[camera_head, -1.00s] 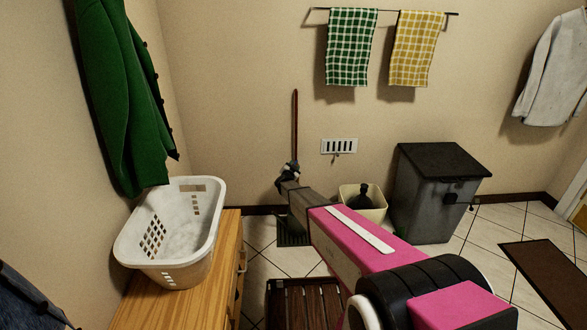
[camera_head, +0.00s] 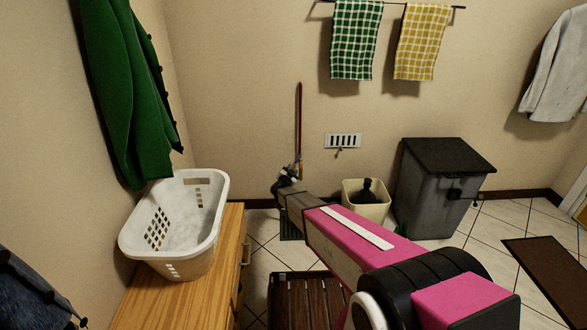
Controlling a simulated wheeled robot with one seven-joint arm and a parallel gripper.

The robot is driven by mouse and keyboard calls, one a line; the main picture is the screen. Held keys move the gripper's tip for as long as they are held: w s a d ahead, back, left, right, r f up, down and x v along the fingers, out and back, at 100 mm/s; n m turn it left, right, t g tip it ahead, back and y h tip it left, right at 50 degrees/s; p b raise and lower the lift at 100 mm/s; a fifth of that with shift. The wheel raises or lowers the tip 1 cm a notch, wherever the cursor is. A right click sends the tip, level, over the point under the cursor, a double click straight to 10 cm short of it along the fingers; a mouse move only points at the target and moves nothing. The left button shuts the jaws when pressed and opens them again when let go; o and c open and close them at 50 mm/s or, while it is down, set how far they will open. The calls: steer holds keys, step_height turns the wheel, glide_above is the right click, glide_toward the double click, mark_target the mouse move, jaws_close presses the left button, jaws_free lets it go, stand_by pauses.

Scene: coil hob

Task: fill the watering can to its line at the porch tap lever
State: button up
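A thin red-brown pipe or pole (camera_head: 299,120) stands upright against the back wall, with a small brassy piece (camera_head: 298,170) near its lower end that may be the tap. My gripper (camera_head: 284,183) is at the far end of my pink and grey arm, just left of and in front of that piece. It looks small, dark and cluttered, so I cannot tell its fingers, whether it holds anything, or whether it touches the tap. No watering can is clearly recognisable. A dark object (camera_head: 367,191) in the cream bin is partly hidden and unclear.
A white laundry basket (camera_head: 187,255) sits on a wooden cabinet (camera_head: 215,285) at left. A cream bin (camera_head: 365,208) and a lidded grey bin (camera_head: 428,205) stand by the back wall. Slatted wood (camera_head: 300,300) lies below my arm. Tiled floor is free at right before a brown mat (camera_head: 550,270).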

mark_target(297, 160)
steer(key=shift+s+a, duration=0.1)
steer(key=shift+s, duration=0.05)
steer(key=w+d+n, duration=0.1)
steer(key=w+n, duration=0.2)
steer(key=w+d+n, duration=0.1)
steer(key=w+n, duration=0.2)
steer(key=w+d+n, duration=0.1)
steer(key=w+n, duration=0.2)
steer(key=w, duration=0.1)
steer(key=shift+d, duration=0.35)
stand_by(0.8)
jaws_close()
